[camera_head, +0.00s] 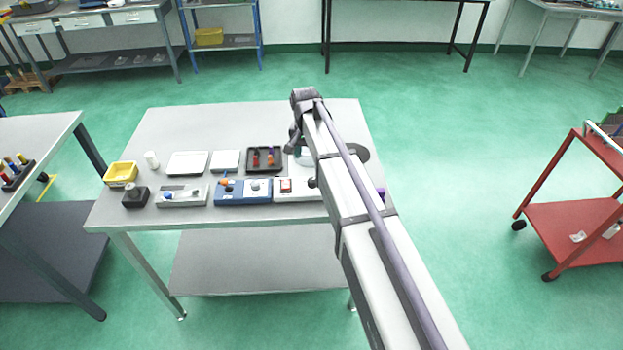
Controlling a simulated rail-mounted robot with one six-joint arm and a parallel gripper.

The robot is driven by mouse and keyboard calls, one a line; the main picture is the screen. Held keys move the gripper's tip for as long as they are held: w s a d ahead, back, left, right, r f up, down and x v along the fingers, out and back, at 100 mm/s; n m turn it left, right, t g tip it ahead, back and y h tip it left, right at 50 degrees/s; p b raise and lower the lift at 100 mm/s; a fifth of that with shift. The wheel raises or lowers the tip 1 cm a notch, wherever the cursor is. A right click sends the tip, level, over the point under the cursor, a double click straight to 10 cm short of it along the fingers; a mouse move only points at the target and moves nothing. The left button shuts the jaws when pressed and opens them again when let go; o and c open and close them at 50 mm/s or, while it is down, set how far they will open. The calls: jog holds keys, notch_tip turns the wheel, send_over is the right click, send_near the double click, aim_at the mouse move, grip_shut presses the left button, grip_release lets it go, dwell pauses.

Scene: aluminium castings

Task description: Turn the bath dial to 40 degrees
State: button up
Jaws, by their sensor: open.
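My arm reaches from the lower right over the grey table, and my gripper (294,142) hangs small and dark at its far end, above the table behind the control boxes. It is open, with nothing seen in it. A white box (286,196) with a red switch (286,185) stands at the table's front; a dark round knob (311,183) at its right is partly covered by my arm. A blue box (229,198) beside it on the left carries a pale round knob (255,185) and an orange part. No degree marks are readable, and I cannot tell which knob is the bath dial.
The table (190,122) also holds a dark tray (265,168) with red parts, white plates (187,164), a grey fixture (182,200), and a yellow bin (121,173). A dark disc (357,152) lies right of my arm. The table's back is clear. A red cart (577,222) stands right.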

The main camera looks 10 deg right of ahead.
aim_at(312, 181)
jog(key=f+b, duration=1.1)
jog(key=shift+s+d, duration=0.3)
jog(key=shift+s, duration=0.1)
jog(key=shift+r, duration=0.15)
jog(key=c, duration=0.9)
